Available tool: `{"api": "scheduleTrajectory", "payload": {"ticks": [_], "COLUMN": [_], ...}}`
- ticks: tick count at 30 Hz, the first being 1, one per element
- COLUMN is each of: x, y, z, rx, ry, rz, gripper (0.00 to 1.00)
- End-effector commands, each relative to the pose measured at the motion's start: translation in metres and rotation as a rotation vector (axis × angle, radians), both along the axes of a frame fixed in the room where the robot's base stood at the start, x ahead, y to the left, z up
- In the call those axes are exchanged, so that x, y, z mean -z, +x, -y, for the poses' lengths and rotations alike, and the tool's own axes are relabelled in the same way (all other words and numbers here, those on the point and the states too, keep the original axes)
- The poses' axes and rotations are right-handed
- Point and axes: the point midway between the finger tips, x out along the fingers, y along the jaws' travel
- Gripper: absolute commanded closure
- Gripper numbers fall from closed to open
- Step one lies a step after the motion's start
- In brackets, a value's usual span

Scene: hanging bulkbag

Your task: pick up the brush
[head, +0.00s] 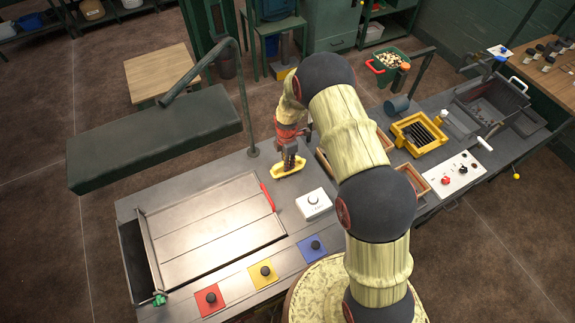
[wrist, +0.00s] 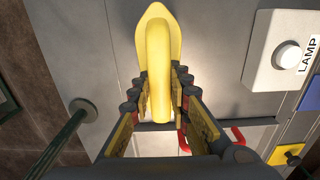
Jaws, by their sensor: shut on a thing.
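The yellow brush (head: 288,170) is under my gripper (head: 290,158) at the back of the grey workbench, right of a thin bent post. In the wrist view the brush (wrist: 158,28) lies lengthwise, and its raised yellow handle runs between the two fingers of my gripper (wrist: 159,85). The fingers are shut on the handle from both sides. The underside of the brush is hidden, and I cannot tell whether it touches the bench top.
A white lamp button box (head: 314,203) stands close by on the right. A panelled lid with a red handle (head: 268,197) lies to the left. A bent grey post (head: 250,130) rises near my gripper. Wooden trays and a yellow-framed box (head: 418,133) are farther right.

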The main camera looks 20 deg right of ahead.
Motion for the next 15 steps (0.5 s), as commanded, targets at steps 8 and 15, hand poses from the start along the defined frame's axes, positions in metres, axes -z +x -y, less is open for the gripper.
{"api": "scheduleTrajectory", "payload": {"ticks": [8, 15], "x": [-0.015, -0.057], "y": [0.001, -0.02], "z": [0.0, -0.006], "rx": [0.0, -0.001], "ry": [0.0, 0.0], "rz": [0.003, 0.004], "gripper": [1.0, 1.0]}}
